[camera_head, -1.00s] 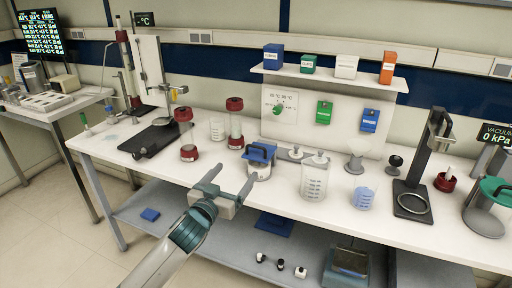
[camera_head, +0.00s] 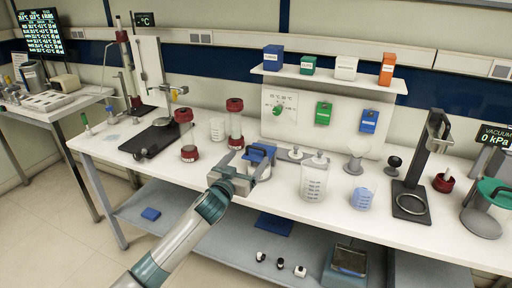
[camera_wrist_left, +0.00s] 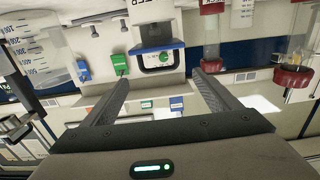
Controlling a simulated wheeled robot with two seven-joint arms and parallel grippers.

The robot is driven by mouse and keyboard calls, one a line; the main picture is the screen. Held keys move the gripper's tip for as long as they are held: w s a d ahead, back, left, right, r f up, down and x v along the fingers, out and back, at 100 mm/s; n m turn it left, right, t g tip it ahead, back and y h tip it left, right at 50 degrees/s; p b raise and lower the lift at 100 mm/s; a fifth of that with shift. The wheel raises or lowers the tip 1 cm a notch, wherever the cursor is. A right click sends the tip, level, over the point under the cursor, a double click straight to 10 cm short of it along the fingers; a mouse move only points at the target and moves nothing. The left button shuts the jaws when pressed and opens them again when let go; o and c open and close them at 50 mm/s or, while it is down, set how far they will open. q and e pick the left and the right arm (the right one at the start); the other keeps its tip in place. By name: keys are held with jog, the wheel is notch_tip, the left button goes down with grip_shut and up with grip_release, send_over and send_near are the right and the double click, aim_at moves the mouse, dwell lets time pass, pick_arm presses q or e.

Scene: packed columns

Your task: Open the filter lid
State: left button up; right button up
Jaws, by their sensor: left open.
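The filter housing is a white canister with a blue lid (camera_head: 262,152) and handle, near the front edge of the bench. Its lid looks closed. In the left wrist view the picture is upside down, and the blue lid (camera_wrist_left: 157,47) with its handle shows beyond and between my fingertips. My left gripper (camera_head: 246,164) is open and empty, in front of the filter and close to it. Its fingers (camera_wrist_left: 161,82) are wide apart, and I see no contact with the lid. The gripper hides much of the canister's body in the head view. My right gripper is not in view.
A clear beaker (camera_head: 313,180) stands close on the right. A black stand (camera_head: 411,200) is further right. The space in front of the bench is free.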

aim_at(256, 148)
pick_arm(q)
jog(key=x, duration=0.6)
jog(key=shift+w+d, duration=0.1)
jog(key=shift+w, duration=0.25)
jog(key=shift+w+d+p, duration=0.15)
jog(key=shift+w+p, duration=0.15)
jog(key=shift+w, duration=0.35)
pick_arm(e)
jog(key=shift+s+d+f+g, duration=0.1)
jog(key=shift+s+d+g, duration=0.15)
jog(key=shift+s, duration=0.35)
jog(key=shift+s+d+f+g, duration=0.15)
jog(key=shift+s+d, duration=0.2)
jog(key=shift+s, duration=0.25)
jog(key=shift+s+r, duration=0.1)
pick_arm(q)
jog(key=shift+d, duration=0.1)
jog(key=c, duration=1.5)
